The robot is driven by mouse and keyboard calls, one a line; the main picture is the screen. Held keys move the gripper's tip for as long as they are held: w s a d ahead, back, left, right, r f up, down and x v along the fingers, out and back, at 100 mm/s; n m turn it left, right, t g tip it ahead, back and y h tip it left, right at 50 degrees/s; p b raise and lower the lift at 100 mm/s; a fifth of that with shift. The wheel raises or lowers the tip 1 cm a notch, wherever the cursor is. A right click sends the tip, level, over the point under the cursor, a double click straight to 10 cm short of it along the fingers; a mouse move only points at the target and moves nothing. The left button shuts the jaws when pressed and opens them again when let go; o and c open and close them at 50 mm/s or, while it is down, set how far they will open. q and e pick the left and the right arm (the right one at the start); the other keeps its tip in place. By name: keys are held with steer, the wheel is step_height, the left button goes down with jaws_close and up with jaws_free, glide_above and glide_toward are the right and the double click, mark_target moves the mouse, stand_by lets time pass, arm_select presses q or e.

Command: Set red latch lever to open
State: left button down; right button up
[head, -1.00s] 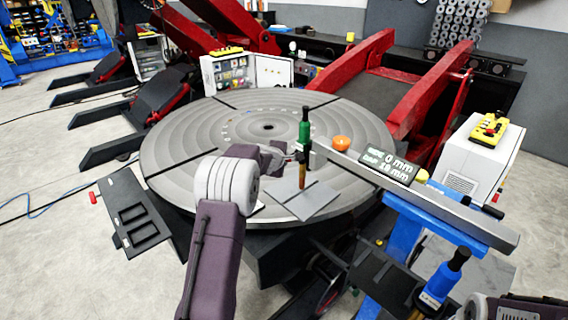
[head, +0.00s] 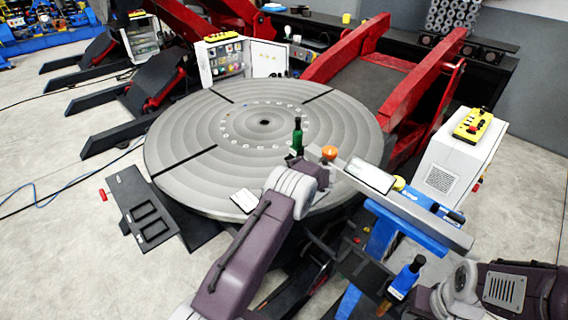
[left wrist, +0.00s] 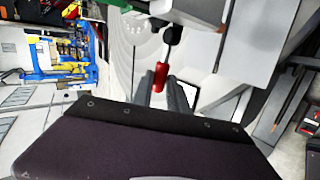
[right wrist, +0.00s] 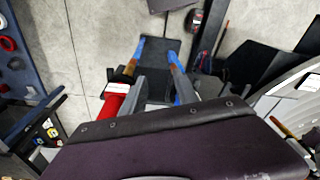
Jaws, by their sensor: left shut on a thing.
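In the head view my left gripper (head: 322,174) is at the near right edge of the round table, beside the green bottle-shaped part (head: 298,138), and hides the lever. My right gripper (right wrist: 162,82) has its fingers apart with nothing between them, above the floor area.
The grey turntable (head: 190,130) fills the middle. A grey beam (head: 425,212) with an orange knob (head: 329,153) and a white panel (head: 370,176) runs to the right. A blue-handled tool (head: 405,278) stands near my right arm. A white cabinet (head: 445,170) stands right.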

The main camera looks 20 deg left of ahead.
arm_select(q)
steer(key=shift+d+r+n+g+p, duration=0.1)
steer(key=shift+d+n+g+p, duration=0.35)
steer(key=shift+p, duration=0.65)
arm_select(e)
steer(key=shift+d+r, duration=0.2)
steer(key=shift+r, duration=0.6)
steer(key=shift+d+r, duration=0.15)
steer(key=shift+r, duration=0.65)
arm_select(q)
steer(key=shift+a, duration=0.15)
steer(key=c, duration=1.3)
jaws_free()
